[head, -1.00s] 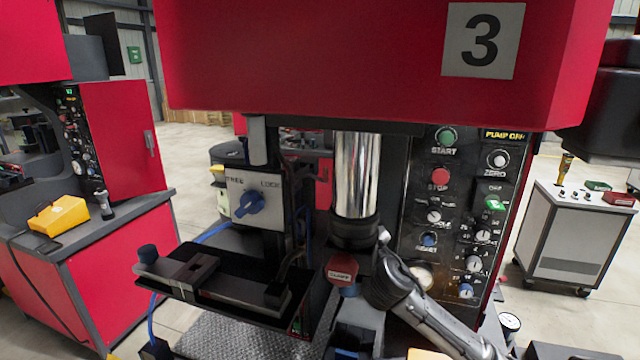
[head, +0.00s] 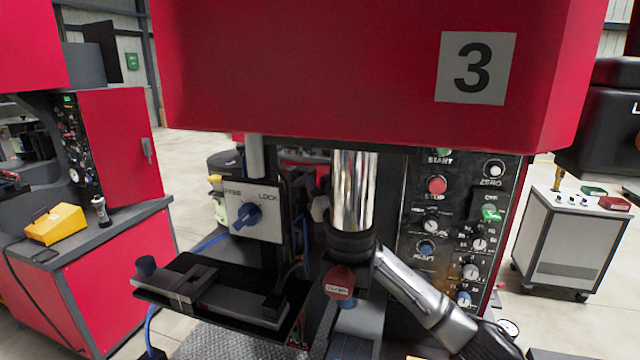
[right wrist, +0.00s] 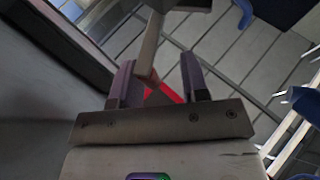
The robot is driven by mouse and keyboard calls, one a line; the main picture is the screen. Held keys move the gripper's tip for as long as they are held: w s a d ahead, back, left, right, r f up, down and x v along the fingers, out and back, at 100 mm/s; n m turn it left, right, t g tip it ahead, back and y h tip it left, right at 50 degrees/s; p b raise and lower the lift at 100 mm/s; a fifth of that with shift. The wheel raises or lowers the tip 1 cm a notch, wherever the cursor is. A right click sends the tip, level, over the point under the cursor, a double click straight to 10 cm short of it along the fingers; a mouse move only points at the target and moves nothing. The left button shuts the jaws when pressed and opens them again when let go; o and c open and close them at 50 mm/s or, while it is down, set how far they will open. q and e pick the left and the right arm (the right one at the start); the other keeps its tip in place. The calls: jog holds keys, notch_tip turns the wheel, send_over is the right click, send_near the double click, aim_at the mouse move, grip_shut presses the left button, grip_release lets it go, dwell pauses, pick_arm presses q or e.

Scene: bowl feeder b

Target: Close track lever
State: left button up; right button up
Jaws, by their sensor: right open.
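My right gripper (right wrist: 158,64) is open in the right wrist view. A pale bar with a darker block at its top (right wrist: 150,45) reaches down between the fingers, with no clear contact; I cannot tell if it is the track lever. The black track tray (head: 205,300) with a grey rail and dark knob sits left of the column. A red labelled knob (head: 339,280) stands in front of the column's base. My left gripper is not in view.
The chrome column (head: 353,190) stands under the red machine head (head: 350,80). A FREE/LOCK plate with a blue knob (head: 247,215) is above the tray. A control panel (head: 460,230) is right of the column. Floor shows at the far left and right.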

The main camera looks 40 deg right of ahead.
dwell(0.3)
grip_shut()
dwell(0.4)
